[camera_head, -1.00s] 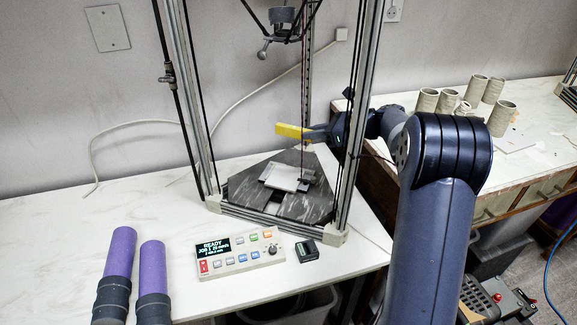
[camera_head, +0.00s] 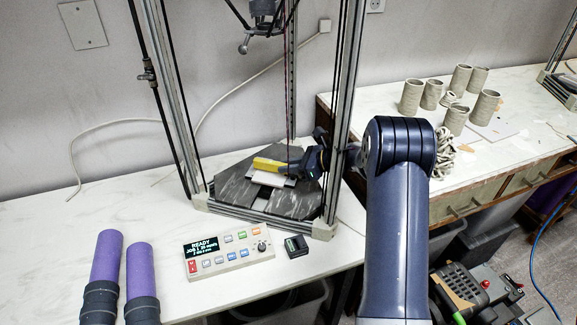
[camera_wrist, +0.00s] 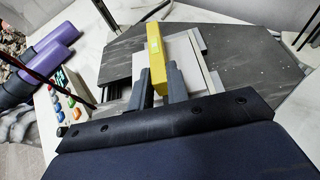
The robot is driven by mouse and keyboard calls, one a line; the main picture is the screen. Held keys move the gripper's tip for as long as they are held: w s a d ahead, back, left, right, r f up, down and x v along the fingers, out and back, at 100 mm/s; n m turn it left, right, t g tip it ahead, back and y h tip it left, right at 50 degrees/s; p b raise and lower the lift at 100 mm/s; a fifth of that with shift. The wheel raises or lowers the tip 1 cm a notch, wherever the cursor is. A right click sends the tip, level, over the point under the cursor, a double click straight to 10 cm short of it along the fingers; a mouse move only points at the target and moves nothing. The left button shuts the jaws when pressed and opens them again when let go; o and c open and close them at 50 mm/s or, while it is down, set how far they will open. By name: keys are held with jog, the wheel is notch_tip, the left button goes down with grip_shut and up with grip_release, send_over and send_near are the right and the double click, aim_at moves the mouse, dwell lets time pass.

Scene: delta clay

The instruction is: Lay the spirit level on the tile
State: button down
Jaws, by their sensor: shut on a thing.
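The yellow spirit level (camera_head: 268,164) is in my gripper (camera_head: 293,168), at or just above the pale tile (camera_head: 265,179). The tile lies on the dark plate of the printer frame. In the wrist view my gripper (camera_wrist: 160,82) has its two fingers on the near end of the level (camera_wrist: 156,55), and the level points away from me. The tile (camera_wrist: 183,57) shows beneath and to both sides of it. I cannot tell whether the level touches the tile.
Printer posts (camera_head: 343,110) stand close around my arm. A control box (camera_head: 228,250) and a small black device (camera_head: 296,246) sit in front. Two purple rollers (camera_head: 107,256) lie at left. Clay cups (camera_head: 411,96) stand on the right bench.

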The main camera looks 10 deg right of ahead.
jog(key=shift+f, duration=0.25)
jog(key=c, duration=1.4)
grip_release()
jog(key=shift+o, duration=0.2)
jog(key=shift+r, duration=0.3)
jog(key=shift+s+d+r, duration=0.1)
jog(key=shift+d+r, duration=0.15)
jog(key=shift+d, duration=0.05)
jog(key=v, duration=1.1)
jog(key=shift+s+d, duration=0.15)
